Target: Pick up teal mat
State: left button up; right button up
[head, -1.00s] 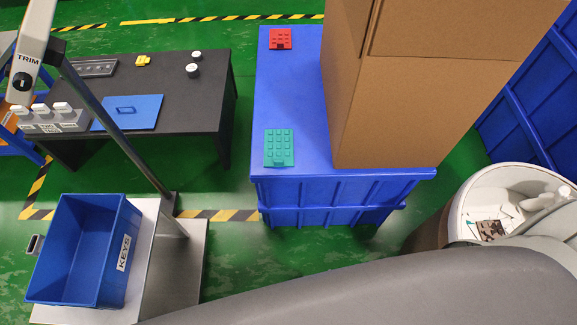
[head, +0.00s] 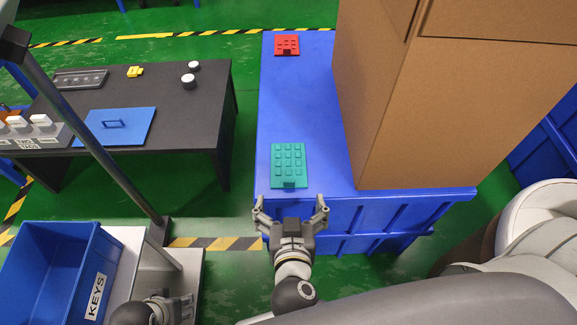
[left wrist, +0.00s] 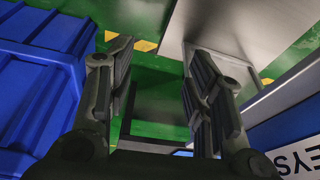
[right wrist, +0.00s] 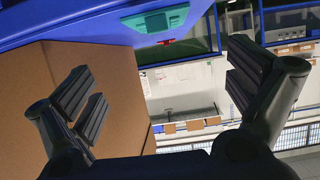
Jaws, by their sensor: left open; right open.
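The teal mat (head: 289,163), with raised square pads and a small dark tab at its near edge, lies flat on the blue crate's top (head: 310,110) near its front edge. It also shows at the top of the right wrist view (right wrist: 155,20). My right gripper (head: 290,207) is open and empty, just in front of the mat and apart from it. My left gripper (head: 172,303) is low, beside the blue KEYS bin (head: 95,297). Its fingers are open and empty in the left wrist view (left wrist: 155,75).
A red mat (head: 287,45) lies at the crate's far end. A large cardboard box (head: 400,110) stands on the crate's right side. A dark table (head: 190,120) at left holds a blue plate (head: 115,127) and small items. A metal post (head: 110,160) rises at left.

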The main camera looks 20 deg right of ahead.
aim_at(289, 182)
jog(key=shift+s+f+b+x, duration=0.1)
jog(key=shift+f+b+x, duration=0.1)
jog(key=shift+x, duration=1.4)
jog(key=shift+s+f+b+x, duration=0.1)
jog(key=shift+f+x, duration=0.1)
jog(key=shift+x, duration=1.4)
jog(key=shift+s+f+b+x, duration=0.15)
jog(key=shift+f+x, duration=0.1)
jog(key=shift+x, duration=1.35)
pick_arm(q)
jog(key=v, duration=0.3)
jog(key=shift+w+r, duration=0.25)
pick_arm(e)
jog(key=shift+w, duration=0.1)
jog(key=c, duration=0.9)
jog(key=shift+r, duration=0.1)
jog(key=shift+c, duration=0.2)
